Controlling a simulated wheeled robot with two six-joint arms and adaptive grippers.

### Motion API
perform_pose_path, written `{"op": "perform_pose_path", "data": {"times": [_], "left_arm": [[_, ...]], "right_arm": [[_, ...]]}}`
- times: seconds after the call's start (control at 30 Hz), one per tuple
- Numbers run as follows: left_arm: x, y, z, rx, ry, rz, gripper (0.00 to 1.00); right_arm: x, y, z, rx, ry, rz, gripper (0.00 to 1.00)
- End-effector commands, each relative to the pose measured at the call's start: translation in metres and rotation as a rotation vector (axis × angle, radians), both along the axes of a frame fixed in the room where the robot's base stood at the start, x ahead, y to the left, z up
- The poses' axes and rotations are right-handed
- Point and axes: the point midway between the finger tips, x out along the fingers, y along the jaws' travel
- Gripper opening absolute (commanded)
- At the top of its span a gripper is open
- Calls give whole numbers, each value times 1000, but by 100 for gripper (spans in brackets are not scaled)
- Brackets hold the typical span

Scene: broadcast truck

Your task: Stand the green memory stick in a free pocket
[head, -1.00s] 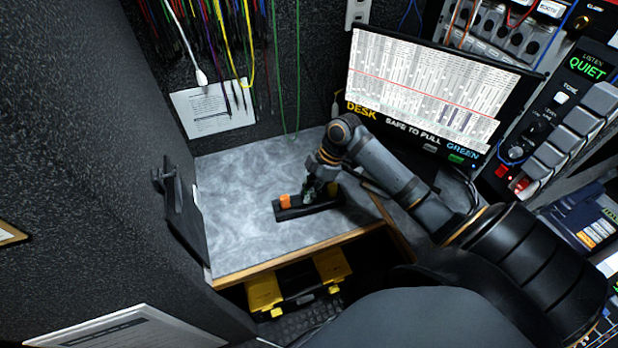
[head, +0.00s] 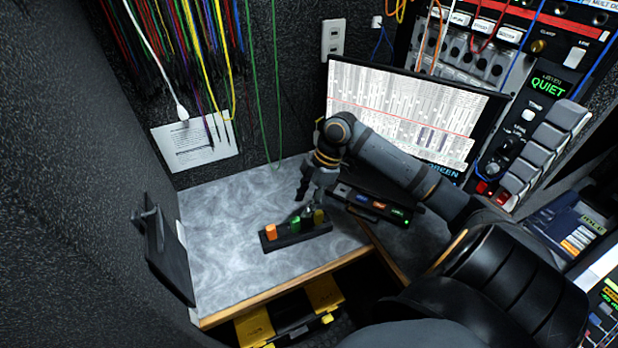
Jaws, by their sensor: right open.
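A long black pocket holder (head: 285,241) lies on the grey desk. The green memory stick (head: 295,223) stands upright in the holder, near its middle. An orange stick (head: 271,231) stands at the holder's left end and a dark yellow one (head: 319,216) near its right end. My right gripper (head: 308,206) is open, just above and slightly right of the green stick, pointing down; it appears clear of it. The pockets beside the green stick are partly hidden by the fingers. My left gripper is out of view.
A black unit (head: 372,203) with blue, orange and green labels sits right of the holder, below my forearm. The monitor (head: 400,112) stands behind. Cables (head: 262,90) hang at the back wall. The desk's left part is clear.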

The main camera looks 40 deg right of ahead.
Motion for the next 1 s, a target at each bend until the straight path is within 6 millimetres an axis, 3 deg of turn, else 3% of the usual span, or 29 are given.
{"op": "perform_pose_path", "data": {"times": [0.1,0.3,1.0], "left_arm": [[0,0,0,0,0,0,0],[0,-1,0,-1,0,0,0],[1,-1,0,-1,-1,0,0]], "right_arm": [[-3,-9,19,-6,1,0,42],[-5,-14,36,-1,0,0,42],[-5,-14,38,1,1,0,42]]}}
